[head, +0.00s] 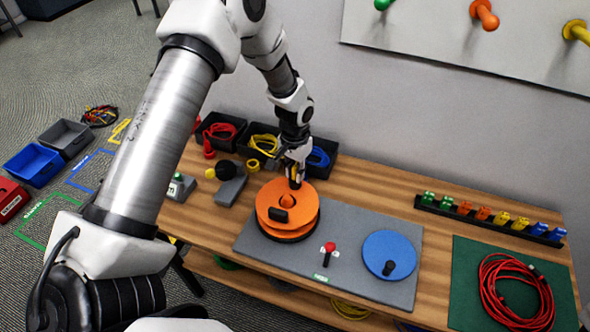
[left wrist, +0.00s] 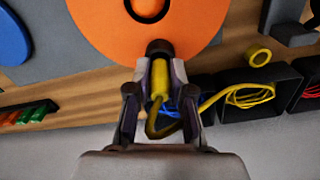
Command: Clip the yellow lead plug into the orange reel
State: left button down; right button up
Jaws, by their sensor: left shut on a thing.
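The orange reel (head: 287,212) lies flat on the grey mat on the table, with a black block on its top face. My left gripper (head: 295,176) is at the reel's far edge, pointing down. In the left wrist view the gripper (left wrist: 160,75) is shut on the yellow lead plug (left wrist: 160,80), which has a dark tip. The tip overlaps the rim of the orange reel (left wrist: 150,35) in that view; I cannot tell whether it touches. A yellow cable (left wrist: 240,95) lies in a black bin beside it. My right gripper does not show.
Black bins (head: 222,130) with red, yellow and blue cables stand at the back left. A blue disc (head: 390,255) and a red-topped lever (head: 329,247) share the grey mat (head: 350,222). A clip rail (head: 490,222) and a coiled red cable (head: 515,292) are at right.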

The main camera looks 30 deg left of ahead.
pick_arm(q)
jog(key=shift+s, duration=0.1)
jog(key=shift+f, duration=0.15)
dwell(0.6)
jog(key=c, duration=1)
grip_release()
jog(key=shift+o, duration=0.2)
notch_tip(320, 180, up, 12)
jog(key=shift+r, duration=0.1)
